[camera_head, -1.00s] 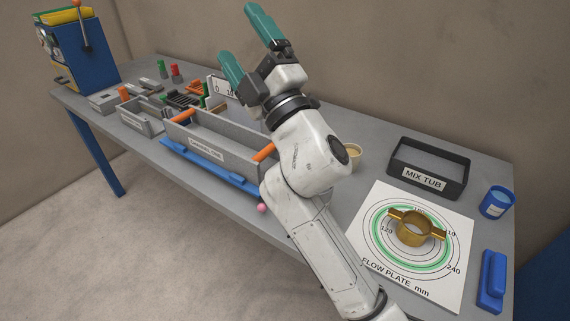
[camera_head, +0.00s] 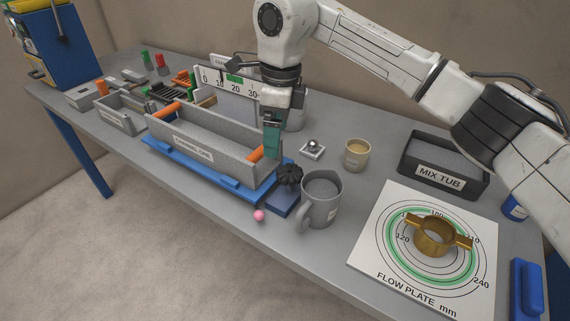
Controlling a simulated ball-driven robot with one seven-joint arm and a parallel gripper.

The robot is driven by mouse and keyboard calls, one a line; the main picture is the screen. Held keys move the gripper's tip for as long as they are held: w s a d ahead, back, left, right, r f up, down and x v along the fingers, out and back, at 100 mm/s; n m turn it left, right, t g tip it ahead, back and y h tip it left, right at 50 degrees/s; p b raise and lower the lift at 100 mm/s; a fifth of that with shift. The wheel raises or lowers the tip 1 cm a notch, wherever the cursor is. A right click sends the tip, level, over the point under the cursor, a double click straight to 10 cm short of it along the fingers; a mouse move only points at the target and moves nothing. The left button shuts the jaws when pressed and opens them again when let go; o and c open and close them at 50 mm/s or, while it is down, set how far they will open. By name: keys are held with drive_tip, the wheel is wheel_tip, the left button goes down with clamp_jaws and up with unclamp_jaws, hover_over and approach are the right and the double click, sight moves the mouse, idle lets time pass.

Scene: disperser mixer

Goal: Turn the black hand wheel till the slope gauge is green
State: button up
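The black hand wheel (camera_head: 289,176) is a small lobed knob at the right end of the blue base (camera_head: 210,179) under the grey trough. My gripper (camera_head: 272,140) points down with teal fingers, above and slightly left of the wheel, near the trough's right orange handle. It appears apart from the wheel. The fingers overlap in this view, so their opening is hidden. A white scale (camera_head: 210,82) marked 0 to 30 with a green band stands behind the trough; I cannot tell if it is the slope gauge.
A grey mug (camera_head: 320,201) stands close right of the wheel. A pink ball (camera_head: 259,215) is near the front edge.

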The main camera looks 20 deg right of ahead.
sight(287, 170)
drive_tip(key=shift+h, duration=0.5)
drive_tip(key=f, duration=0.3)
drive_tip(key=d+f, duration=0.1)
drive_tip(key=f, duration=0.3)
drive_tip(key=d+f, duration=0.1)
drive_tip(key=f, duration=0.2)
drive_tip(key=shift+d+f+p, duration=0.15)
drive_tip(key=shift+f+p, duration=0.2)
drive_tip(key=shift+p, duration=0.05)
drive_tip(key=shift+c, duration=0.2)
drive_tip(key=c, duration=1)
drive_tip(key=shift+r+m, duration=0.1)
drive_tip(key=shift+m, duration=0.3)
